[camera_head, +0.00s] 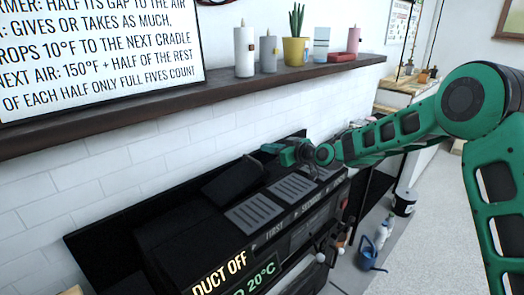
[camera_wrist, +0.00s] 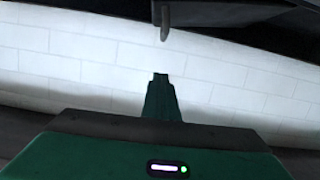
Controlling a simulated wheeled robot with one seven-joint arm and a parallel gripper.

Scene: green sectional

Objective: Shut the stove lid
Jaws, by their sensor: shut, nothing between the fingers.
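The black stove (camera_head: 180,250) stands against the white tiled wall in the head view. A dark slab that looks like its lid (camera_head: 232,180) is raised and tilted above the stove top, left of my gripper. My gripper (camera_head: 268,148) is over the back of the stove, near the wall, and points left. Its fingers are shut and empty; they show as one narrow green shape in the wrist view (camera_wrist: 160,76). A dark edge (camera_wrist: 240,12) crosses the top of the wrist view; I cannot tell whether it is the lid. Contact between gripper and lid cannot be made out.
Grey slotted plates (camera_head: 253,213) lie along the stove top beside printed labels. A dark shelf (camera_head: 200,97) with candles and a potted plant (camera_head: 296,48) runs above. A blue watering can (camera_head: 369,254) stands on the floor at right. Open floor lies right of it.

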